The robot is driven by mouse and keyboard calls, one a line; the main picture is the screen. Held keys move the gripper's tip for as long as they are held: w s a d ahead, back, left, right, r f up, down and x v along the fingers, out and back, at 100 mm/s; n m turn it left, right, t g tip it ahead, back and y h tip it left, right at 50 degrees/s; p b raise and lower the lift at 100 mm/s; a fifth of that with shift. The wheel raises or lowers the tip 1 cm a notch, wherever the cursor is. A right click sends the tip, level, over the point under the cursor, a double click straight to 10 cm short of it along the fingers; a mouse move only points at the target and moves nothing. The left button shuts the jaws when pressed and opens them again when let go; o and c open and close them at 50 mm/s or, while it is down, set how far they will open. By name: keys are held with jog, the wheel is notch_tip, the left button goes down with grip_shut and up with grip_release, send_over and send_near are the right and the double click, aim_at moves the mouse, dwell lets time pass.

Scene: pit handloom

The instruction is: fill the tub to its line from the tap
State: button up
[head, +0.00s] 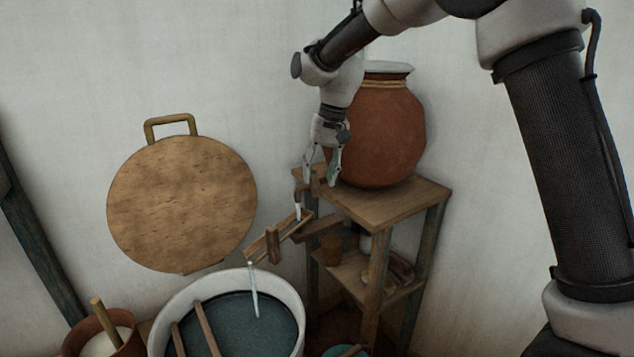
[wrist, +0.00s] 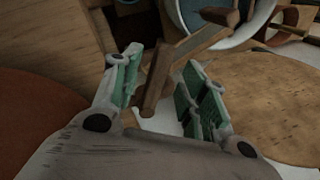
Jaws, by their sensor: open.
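The tub (head: 292,289) is a round pale vessel at the bottom left of the head view, holding dark blue-green liquid (head: 240,315). The tap (head: 299,196) is at the shelf edge by the large clay pot (head: 385,135). A white stream falls from it onto a sloping wooden trough (head: 291,228), and another stream (head: 254,288) runs from the trough's low end into the tub. I cannot make out the fill line. My gripper (head: 320,182) is open beside the tap, in front of the pot. In the wrist view a wooden bar (wrist: 157,80) shows between the open fingers, apparently ungripped.
The pot stands on a wooden shelf stand (head: 385,205) with a lower shelf of small items. Two sticks (head: 207,328) cross the tub. A round wooden board (head: 182,203) leans on the wall. A small brown pot (head: 127,347) with a stick stands left of the tub.

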jog(key=shift+a+f, duration=0.15)
jog(key=shift+f, duration=0.55)
jog(key=shift+a+f, duration=0.15)
jog(key=shift+f, duration=0.55)
grip_shut()
jog(key=d+n, duration=0.1)
jog(key=n, duration=0.1)
jog(key=w+d+n, duration=0.1)
jog(key=d+n+g, duration=0.1)
jog(key=n, duration=0.1)
jog(key=shift+w+d+n, duration=0.25)
jog(key=shift+n, duration=0.05)
grip_release()
